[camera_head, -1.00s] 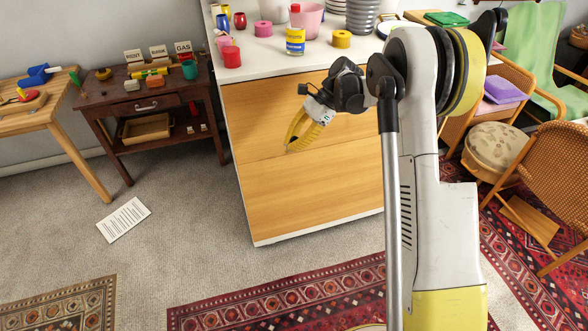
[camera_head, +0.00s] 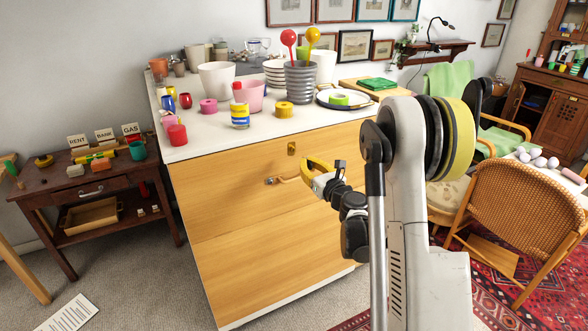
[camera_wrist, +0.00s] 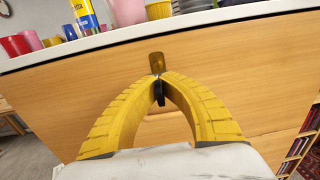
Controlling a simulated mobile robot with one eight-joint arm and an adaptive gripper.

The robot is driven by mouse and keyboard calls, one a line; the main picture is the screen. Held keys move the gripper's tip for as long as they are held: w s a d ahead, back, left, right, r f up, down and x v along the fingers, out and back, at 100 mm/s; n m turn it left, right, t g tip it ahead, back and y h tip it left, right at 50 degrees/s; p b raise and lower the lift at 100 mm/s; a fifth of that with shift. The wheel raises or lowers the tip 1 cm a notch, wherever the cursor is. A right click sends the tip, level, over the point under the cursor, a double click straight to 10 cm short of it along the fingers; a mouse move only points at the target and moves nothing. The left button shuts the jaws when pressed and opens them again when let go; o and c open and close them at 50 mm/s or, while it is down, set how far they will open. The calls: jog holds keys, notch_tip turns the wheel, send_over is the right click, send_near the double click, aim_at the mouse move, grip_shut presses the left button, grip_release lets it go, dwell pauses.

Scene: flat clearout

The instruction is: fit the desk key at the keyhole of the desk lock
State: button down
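The desk lock (camera_head: 291,148) is a small upright brass plate high on the wooden desk front (camera_head: 230,200). It also shows in the wrist view (camera_wrist: 156,60), just above and beyond the fingertips. My gripper (camera_head: 301,176) has its yellow fingers closed to a point, below and slightly right of the lock in the head view. The desk key (camera_head: 270,181) appears as a small piece projecting left from the fingertips, apart from the plate. A dark part of it shows between the fingers in the wrist view (camera_wrist: 159,93). The keyhole detail is too small to make out.
The white worktop (camera_head: 205,140) overhangs above the lock and carries cups, pots and a yellow tin (camera_head: 240,116). A dark side table (camera_head: 95,185) stands left. A wicker chair (camera_head: 520,215) stands right. The desk front around the lock is clear.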

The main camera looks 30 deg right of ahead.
aim_at(292, 149)
dwell(0.3)
jog(key=shift+w+y, duration=0.15)
jog(key=shift+y, duration=0.15)
jog(key=w, duration=0.4)
jog(key=shift+w+a+b, duration=0.15)
jog(key=shift+w+b, duration=0.2)
jog(key=shift+w, duration=0.05)
jog(key=shift+b, duration=0.55)
dwell(1.1)
jog(key=shift+w, duration=1.25)
dwell(0.4)
jog(key=c, duration=2.1)
grip_release()
jog(key=o, duration=0.6)
jog(key=shift+c, duration=0.2)
